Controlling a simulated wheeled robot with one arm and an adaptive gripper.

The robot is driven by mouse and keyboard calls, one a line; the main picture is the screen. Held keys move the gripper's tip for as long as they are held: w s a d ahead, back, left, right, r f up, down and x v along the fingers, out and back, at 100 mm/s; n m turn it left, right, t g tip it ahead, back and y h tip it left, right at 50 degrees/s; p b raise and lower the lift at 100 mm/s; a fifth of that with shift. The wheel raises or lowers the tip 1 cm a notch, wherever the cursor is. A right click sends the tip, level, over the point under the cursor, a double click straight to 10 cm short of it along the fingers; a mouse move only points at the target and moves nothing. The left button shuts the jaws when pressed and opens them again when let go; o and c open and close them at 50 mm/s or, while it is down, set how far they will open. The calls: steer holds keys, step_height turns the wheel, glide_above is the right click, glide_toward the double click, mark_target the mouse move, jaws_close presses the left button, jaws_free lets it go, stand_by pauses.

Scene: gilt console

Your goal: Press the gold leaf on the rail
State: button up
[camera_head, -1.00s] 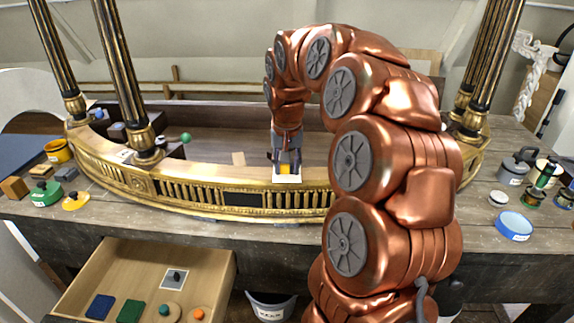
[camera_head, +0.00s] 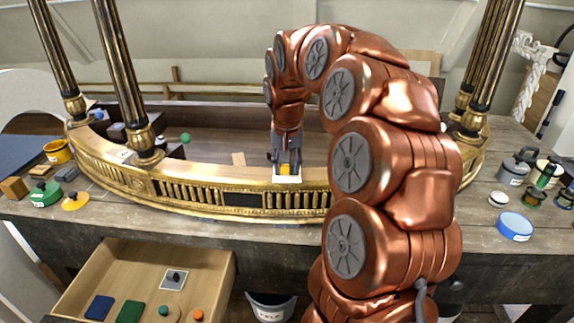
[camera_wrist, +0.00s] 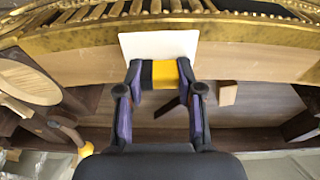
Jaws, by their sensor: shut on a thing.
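My gripper (camera_head: 286,170) is at the gilt rail (camera_head: 193,192), near its middle. In the wrist view my gripper (camera_wrist: 165,78) is shut on a small block with a yellow part (camera_wrist: 164,74) and dark parts, and the yellow part also shows in the head view (camera_head: 285,169). A white square (camera_head: 287,179) lies at the rail's top edge just below the block. In the wrist view the white square (camera_wrist: 158,45) lies flat across the pale rail top, beyond the fingertips. I cannot tell whether the block touches it. I cannot make out gold leaf on the square.
Black-and-gold columns (camera_head: 120,75) rise at both sides. An open drawer (camera_head: 215,265) with small items juts out at lower left. A blue ring (camera_head: 515,226) and several jars stand at right. Yellow and green pots stand at left. A small wood block (camera_wrist: 227,93) lies behind the rail.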

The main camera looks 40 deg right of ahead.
steer(key=shift+r+p, duration=0.75)
steer(key=shift+r, duration=2.7)
